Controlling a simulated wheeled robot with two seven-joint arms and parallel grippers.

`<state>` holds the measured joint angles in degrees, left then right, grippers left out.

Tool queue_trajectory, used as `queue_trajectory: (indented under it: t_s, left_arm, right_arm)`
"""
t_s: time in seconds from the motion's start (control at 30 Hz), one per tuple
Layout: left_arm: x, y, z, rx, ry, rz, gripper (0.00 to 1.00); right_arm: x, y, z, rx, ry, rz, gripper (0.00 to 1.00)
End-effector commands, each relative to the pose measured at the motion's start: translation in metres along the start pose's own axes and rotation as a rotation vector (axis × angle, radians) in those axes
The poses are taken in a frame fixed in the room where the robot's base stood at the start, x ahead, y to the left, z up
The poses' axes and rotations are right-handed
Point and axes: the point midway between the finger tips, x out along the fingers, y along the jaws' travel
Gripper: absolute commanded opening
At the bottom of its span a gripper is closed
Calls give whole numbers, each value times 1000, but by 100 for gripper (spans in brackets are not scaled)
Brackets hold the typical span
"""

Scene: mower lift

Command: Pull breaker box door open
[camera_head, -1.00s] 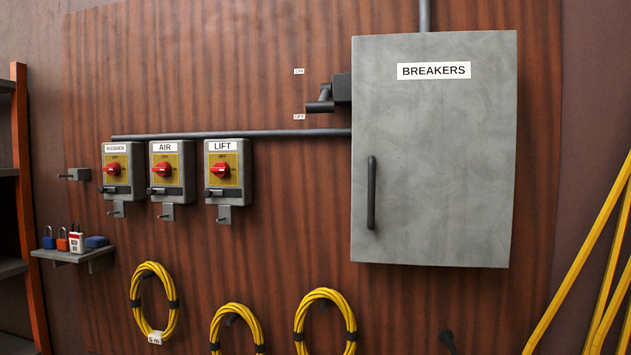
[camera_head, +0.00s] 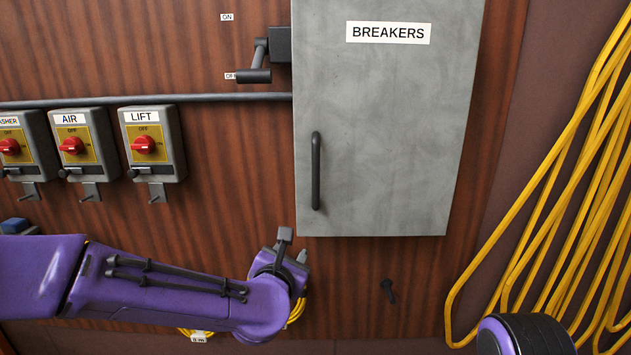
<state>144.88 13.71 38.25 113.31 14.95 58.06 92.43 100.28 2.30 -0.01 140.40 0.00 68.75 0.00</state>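The grey breaker box door (camera_head: 395,120) is shut on the wooden panel, with a white BREAKERS label near its top. Its dark vertical handle (camera_head: 316,171) is on the door's left side. My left gripper (camera_head: 287,240), on the purple arm from the left, is below and left of the handle, near the box's lower left corner, and apart from the handle. Its fingers are small and partly hidden by the wrist, so I cannot tell whether they are open. Part of my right arm shows at the bottom right; its gripper is out of view.
A lever switch (camera_head: 255,66) sticks out left of the box. Switch boxes marked LIFT (camera_head: 153,143) and AIR (camera_head: 84,145) hang at left under a dark conduit (camera_head: 200,98). Yellow cables (camera_head: 560,200) hang at right. A dark peg (camera_head: 388,289) sticks out below the box.

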Motion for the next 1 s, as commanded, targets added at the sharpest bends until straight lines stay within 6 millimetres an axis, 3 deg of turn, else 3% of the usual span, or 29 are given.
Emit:
queue_trajectory:
  t_s: [0.03, 0.1, 0.23, 0.37, 0.7, 0.83, 1.0]
  left_arm:
    - [-10, 14, 60, -114, -70, 7, 40]
    - [-20, 24, 109, -246, -140, 3, 40]
    - [-32, 31, 155, -376, -206, -12, 40]
    - [-22, 32, 165, -399, -215, -15, 40]
    - [49, 34, 181, -393, -213, -15, 40]
    - [64, 34, 181, -393, -213, -15, 40]
    - [70, 33, 179, -394, -214, -15, 40]
  right_arm:
    - [-16, 1, -7, 0, 0, 0, 43]
    - [-22, 2, -9, 0, 0, 0, 43]
    - [-26, 2, -11, 0, 0, 0, 43]
    - [-34, 3, -14, 0, 0, 0, 43]
    - [-73, 6, -30, 0, 0, 0, 43]
    - [-78, 7, -32, 0, 0, 0, 43]
    - [-78, 7, -32, 0, 0, 0, 43]
